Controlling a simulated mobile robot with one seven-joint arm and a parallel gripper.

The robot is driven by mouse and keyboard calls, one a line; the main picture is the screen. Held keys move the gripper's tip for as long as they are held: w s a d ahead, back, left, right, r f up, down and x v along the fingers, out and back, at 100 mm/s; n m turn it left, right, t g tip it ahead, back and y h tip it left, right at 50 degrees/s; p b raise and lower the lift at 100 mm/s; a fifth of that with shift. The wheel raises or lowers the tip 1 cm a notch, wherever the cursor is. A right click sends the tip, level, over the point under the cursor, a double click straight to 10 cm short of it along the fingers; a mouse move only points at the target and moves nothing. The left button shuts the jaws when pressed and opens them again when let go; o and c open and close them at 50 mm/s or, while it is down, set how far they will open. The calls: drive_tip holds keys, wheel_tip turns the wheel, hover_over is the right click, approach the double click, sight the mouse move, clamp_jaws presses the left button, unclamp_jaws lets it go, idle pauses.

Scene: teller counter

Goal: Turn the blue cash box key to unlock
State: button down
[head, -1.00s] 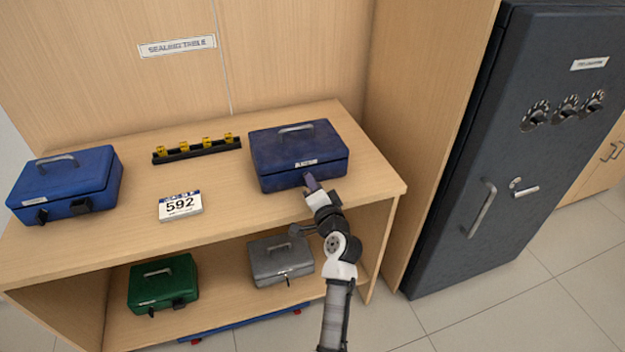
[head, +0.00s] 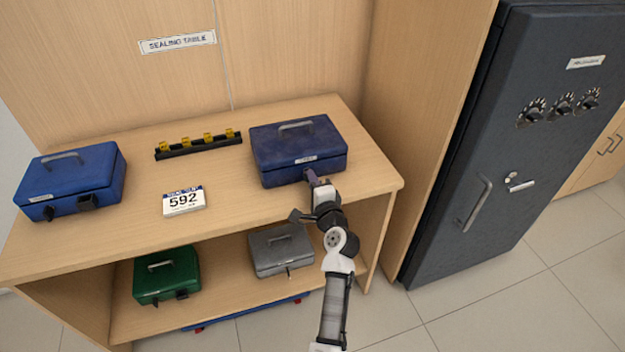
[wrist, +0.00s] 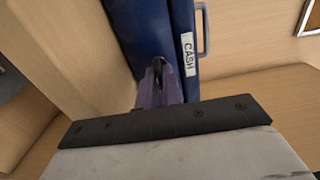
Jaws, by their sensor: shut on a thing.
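A blue cash box (head: 290,150) with a handle on its lid and a white label on its front stands at the right of the sealing table. It also shows in the wrist view (wrist: 150,30), close ahead, with its label reading "CASH". My gripper (head: 309,176) is at the front face of this box, below and right of the label. In the wrist view my gripper (wrist: 158,72) has its purple-grey fingers close together against the box front, shut on the key. The key itself is almost wholly hidden between the fingers. A second blue cash box (head: 72,178) stands at the table's left end.
A black rack with yellow pieces (head: 198,144) and a card reading 592 (head: 183,201) lie on the table. Green (head: 166,274) and grey (head: 281,250) boxes stand on the shelf below. A dark safe (head: 490,150) stands to the right.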

drive_tip(key=c, duration=1.6)
unclamp_jaws()
drive_tip(key=shift+o, duration=0.2)
drive_tip(key=b+v, duration=0.3)
drive_tip(key=v, duration=1.1)
drive_tip(key=shift+b, duration=0.35)
